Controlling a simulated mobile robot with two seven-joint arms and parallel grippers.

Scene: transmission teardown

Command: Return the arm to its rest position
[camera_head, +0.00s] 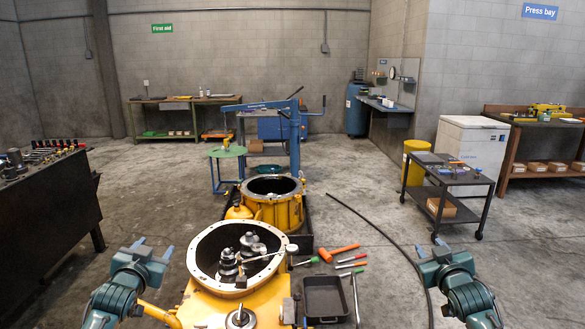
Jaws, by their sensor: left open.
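My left gripper (153,247) is in the lower left, with its two blue fingers apart and nothing between them. It is left of the open yellow transmission housing (205,262) and apart from it. My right gripper (431,246) is in the lower right, its fingers also apart and empty, above the bare floor. Inside the near housing are several grey gears (229,262). A second yellow housing (285,212) stands just behind it.
A black tray (312,314), an orange mallet (338,252) and several hand tools lie right of the housing. A dark workbench (45,215) stands at left, a blue crane (294,135) behind, and a dark cart (450,187) at right. Floor between tools and cart is mostly clear.

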